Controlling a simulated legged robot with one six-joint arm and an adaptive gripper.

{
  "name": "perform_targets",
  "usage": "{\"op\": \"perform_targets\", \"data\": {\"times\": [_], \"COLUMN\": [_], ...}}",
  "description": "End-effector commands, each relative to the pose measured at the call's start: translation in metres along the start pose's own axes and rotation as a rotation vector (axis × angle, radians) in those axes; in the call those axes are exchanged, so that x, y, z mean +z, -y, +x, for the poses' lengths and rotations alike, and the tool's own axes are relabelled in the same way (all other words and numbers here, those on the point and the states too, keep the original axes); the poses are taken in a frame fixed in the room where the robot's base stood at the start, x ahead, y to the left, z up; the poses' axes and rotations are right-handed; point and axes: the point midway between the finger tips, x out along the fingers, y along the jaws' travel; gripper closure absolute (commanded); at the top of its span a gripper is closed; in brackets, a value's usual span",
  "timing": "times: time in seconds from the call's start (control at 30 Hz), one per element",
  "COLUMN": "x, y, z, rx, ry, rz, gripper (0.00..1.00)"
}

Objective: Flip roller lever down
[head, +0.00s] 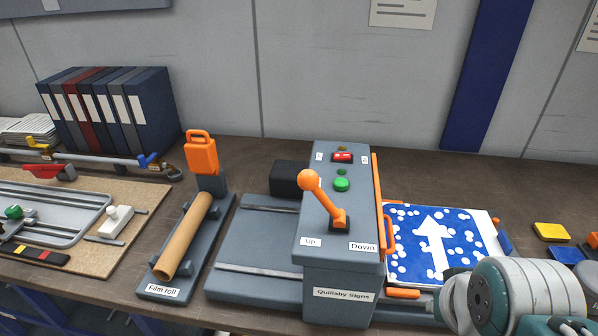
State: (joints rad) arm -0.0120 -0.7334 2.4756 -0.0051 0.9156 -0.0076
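The roller lever (326,203) is an orange stick with a round ball knob on the top of a grey control box (342,277). It leans up and to the left, with its knob over the box's left edge. A label reading "Up" (311,241) is at the left of the lever's base, and one reading "Down" (363,246) at the right. The lever leans toward the "Up" side. Part of my arm shows at the lower right, apart from the lever. My gripper's fingers do not show.
A red switch (342,157) and green button (341,184) sit behind the lever. A blue arrow sign (432,240) lies right of the box. A film roll (184,236) and its orange-handled stand (202,155) are left. Binders (108,108) stand at the back left.

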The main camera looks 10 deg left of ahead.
Motion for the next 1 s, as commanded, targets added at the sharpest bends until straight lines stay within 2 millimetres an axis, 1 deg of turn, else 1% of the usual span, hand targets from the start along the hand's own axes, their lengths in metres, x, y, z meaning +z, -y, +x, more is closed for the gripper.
{"op": "perform_targets", "data": {"times": [0.17, 0.3, 0.47, 0.7, 0.87, 1.0], "x": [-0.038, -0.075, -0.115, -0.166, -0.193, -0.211], "y": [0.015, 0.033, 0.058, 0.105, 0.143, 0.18], "z": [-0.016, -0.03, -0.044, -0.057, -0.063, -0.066], "rx": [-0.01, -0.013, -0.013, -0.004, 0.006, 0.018], "ry": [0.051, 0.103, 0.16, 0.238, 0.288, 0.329], "rz": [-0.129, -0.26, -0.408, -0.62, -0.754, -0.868], "gripper": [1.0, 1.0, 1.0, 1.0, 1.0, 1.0]}}
